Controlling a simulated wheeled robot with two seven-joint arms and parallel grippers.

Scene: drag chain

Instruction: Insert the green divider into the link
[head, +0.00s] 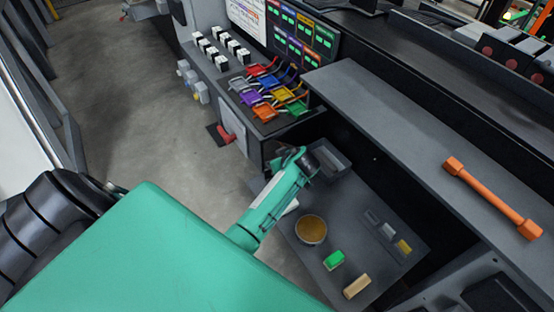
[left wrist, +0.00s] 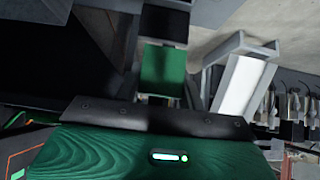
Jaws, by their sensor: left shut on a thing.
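My left gripper (left wrist: 160,28) is shut on a green piece (left wrist: 163,70), which looks like the divider. Only its flat green face shows in the left wrist view. A grey frame with a white panel (left wrist: 236,85), perhaps the link, stands just right of the held piece and looks apart from it. In the head view my left arm reaches to a grey open box (head: 335,160) at the station, and the gripper tips and held piece cannot be made out there. My right gripper is not in view.
A lower shelf carries a round brown-topped container (head: 311,229), a green block (head: 334,260) and a tan block (head: 357,286). Several coloured parts (head: 270,92) lie on a tray behind. An orange bar (head: 492,198) lies on the dark ledge at right.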

